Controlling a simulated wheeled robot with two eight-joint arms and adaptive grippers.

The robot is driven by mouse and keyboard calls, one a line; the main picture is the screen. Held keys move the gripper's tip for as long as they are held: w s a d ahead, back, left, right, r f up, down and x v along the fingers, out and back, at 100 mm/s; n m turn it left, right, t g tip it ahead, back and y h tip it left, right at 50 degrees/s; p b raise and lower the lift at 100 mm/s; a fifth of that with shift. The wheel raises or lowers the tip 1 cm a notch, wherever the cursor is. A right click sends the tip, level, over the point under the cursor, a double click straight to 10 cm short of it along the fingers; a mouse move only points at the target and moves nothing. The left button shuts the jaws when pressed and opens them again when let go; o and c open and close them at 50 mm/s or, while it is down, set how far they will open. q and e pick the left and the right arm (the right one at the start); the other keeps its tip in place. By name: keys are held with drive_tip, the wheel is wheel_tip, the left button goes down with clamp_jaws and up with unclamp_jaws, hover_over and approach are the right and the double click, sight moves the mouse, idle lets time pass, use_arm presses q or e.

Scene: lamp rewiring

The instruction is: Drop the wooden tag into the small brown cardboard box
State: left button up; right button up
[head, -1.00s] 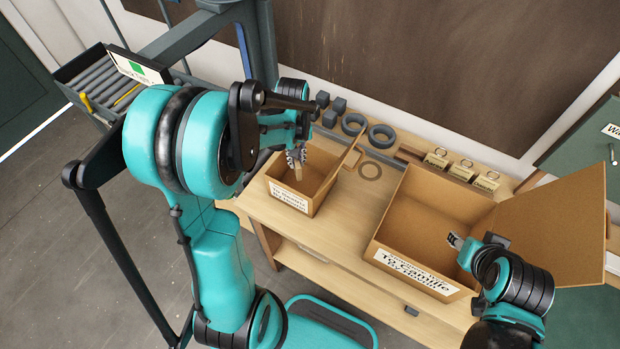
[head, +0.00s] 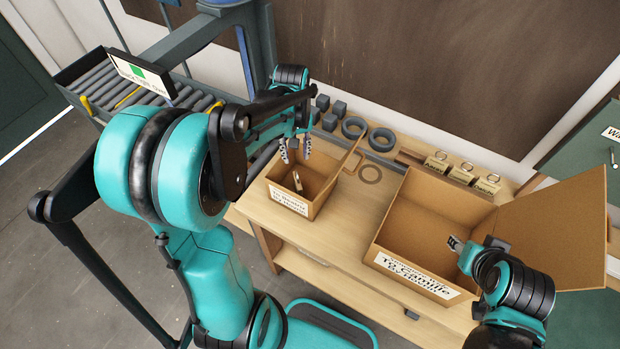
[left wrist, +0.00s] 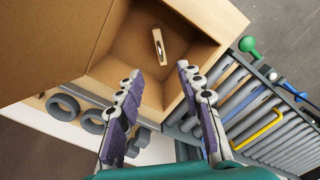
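The small brown cardboard box (head: 319,205) stands open on the left part of the wooden bench, with a white label on its front. The wooden tag (head: 298,181) is inside it; in the left wrist view the tag (left wrist: 158,46) appears within the box (left wrist: 118,62), apart from the fingers. My left gripper (head: 295,152) is over the back of the small box, its fingers spread and empty; they also show in the left wrist view (left wrist: 160,85). My right gripper (head: 456,243) is at the front of the large box; whether it is open is unclear.
The large cardboard box (head: 424,281), labelled "To Camille", stands open at the right. Dark rings (head: 381,139) and small dark blocks (head: 339,107) lie at the back of the bench. Several tagged items (head: 461,172) stand behind the large box. A roller rack (head: 88,80) is at far left.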

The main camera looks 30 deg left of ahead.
use_arm(q)
wheel_tip(320, 180, up, 7)
idle(0.3)
idle(0.4)
